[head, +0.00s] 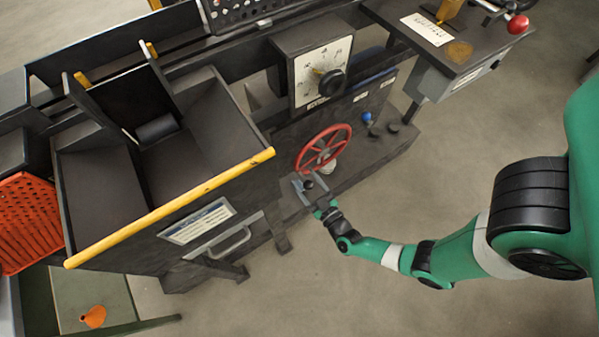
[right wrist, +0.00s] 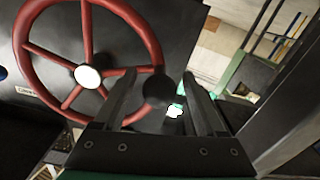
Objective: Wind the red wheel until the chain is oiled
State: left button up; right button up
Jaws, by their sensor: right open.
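The red wheel (head: 322,150), with several spokes, is mounted on the front of the dark machine. It fills the left of the right wrist view (right wrist: 147,36), with a pale hub (right wrist: 88,76) and a dark round knob (right wrist: 158,88) at its rim. My right gripper (head: 303,184) is open just below the wheel in the head view. In the right wrist view its two fingers (right wrist: 165,100) stand on either side of the knob; I cannot tell whether they touch it. My left gripper is out of view. I cannot make out a chain.
A square dial (head: 322,72) sits above the wheel, with a blue knob (head: 367,117) to the right. A dark hopper with a yellow bar (head: 170,208) stands left of my right gripper. An orange basket (head: 28,222) is far left. The floor below is clear.

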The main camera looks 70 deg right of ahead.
aim_at(299, 172)
jog(key=x, duration=0.4)
jog(key=shift+b, duration=0.35)
jog(key=shift+s, duration=0.1)
grip_shut()
dwell(0.9)
